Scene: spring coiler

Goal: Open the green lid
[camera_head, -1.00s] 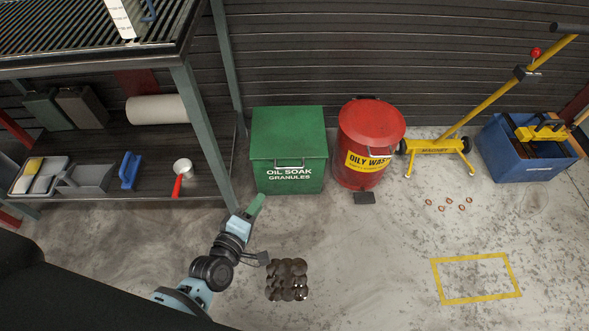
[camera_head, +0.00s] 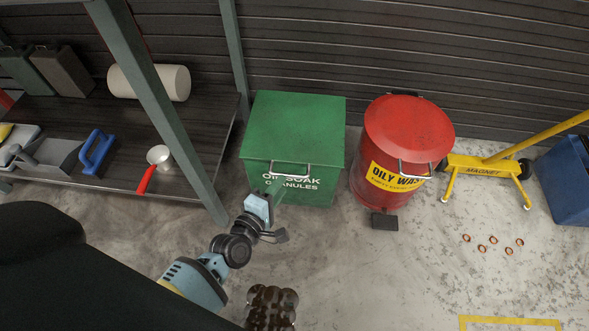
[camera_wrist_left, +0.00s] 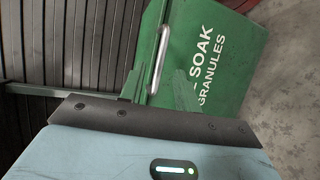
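The green lid (camera_head: 295,130) lies closed on the green bin (camera_head: 330,188), which is lettered "Oil Soak Granules". A metal bar handle (camera_head: 289,170) sits at the lid's front edge; it also shows in the left wrist view (camera_wrist_left: 160,58). My left gripper (camera_head: 270,186) is in front of the bin, just below and left of the handle. In the left wrist view its green fingers (camera_wrist_left: 160,82) stand apart with nothing held between them, and the handle lies beyond them. The fingers blend with the green bin in the head view. My right gripper is not in view.
A red oily waste can (camera_head: 408,135) stands right of the bin, with a black pedal (camera_head: 384,222) in front. A shelf post (camera_head: 165,105) rises left of my arm. Dark oil-like blobs (camera_head: 270,305) lie on the floor.

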